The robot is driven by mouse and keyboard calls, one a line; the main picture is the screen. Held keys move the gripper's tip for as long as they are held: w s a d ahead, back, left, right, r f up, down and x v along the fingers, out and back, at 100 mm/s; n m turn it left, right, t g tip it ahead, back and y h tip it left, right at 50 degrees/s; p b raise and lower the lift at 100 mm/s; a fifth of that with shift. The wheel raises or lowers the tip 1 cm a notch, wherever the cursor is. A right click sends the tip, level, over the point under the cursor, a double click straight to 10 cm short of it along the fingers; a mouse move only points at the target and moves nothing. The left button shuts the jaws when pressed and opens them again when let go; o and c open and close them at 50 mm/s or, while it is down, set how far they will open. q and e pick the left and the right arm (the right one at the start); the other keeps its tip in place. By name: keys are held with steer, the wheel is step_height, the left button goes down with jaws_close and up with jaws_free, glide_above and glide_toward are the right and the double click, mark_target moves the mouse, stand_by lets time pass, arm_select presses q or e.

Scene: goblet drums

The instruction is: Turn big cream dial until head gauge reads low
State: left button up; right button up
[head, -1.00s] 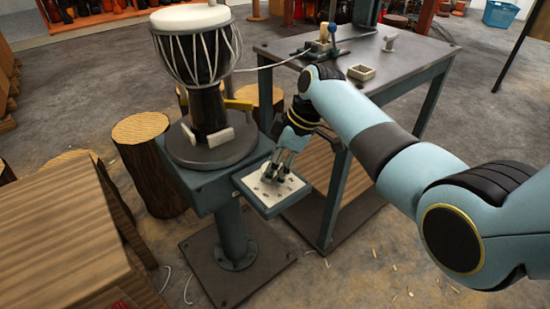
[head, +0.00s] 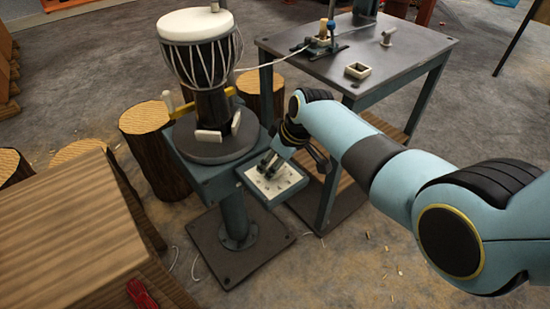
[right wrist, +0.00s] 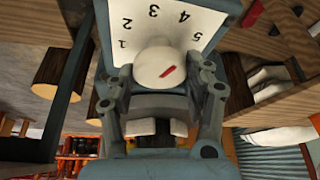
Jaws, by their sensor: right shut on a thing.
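The cream dial (right wrist: 158,62) with a red mark sits on a white plate numbered 1 to 5 (right wrist: 120,15). The mark points roughly toward the 5. My right gripper (right wrist: 158,78) is shut on the dial, a finger on each side. In the head view the right gripper (head: 268,163) is down at the white dial panel (head: 290,178), and its fingers hide the dial. The goblet drum (head: 200,50) stands upright on a round grey base (head: 212,150) beside the panel. A small cream piece (head: 214,6) sits at its head's far rim; no gauge reading is legible.
A grey table (head: 420,55) behind holds a clamp device (head: 322,42), a small square tray (head: 358,70) and a pale knob (head: 387,37). Wooden stumps (head: 145,125) stand left of the drum. A wooden table (head: 75,230) fills the lower left, with a red object (head: 142,294).

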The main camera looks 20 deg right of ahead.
stand_by(0.3)
steer(key=o, duration=1.2)
steer(key=shift+c, duration=0.2)
steer(key=v, duration=1.2)
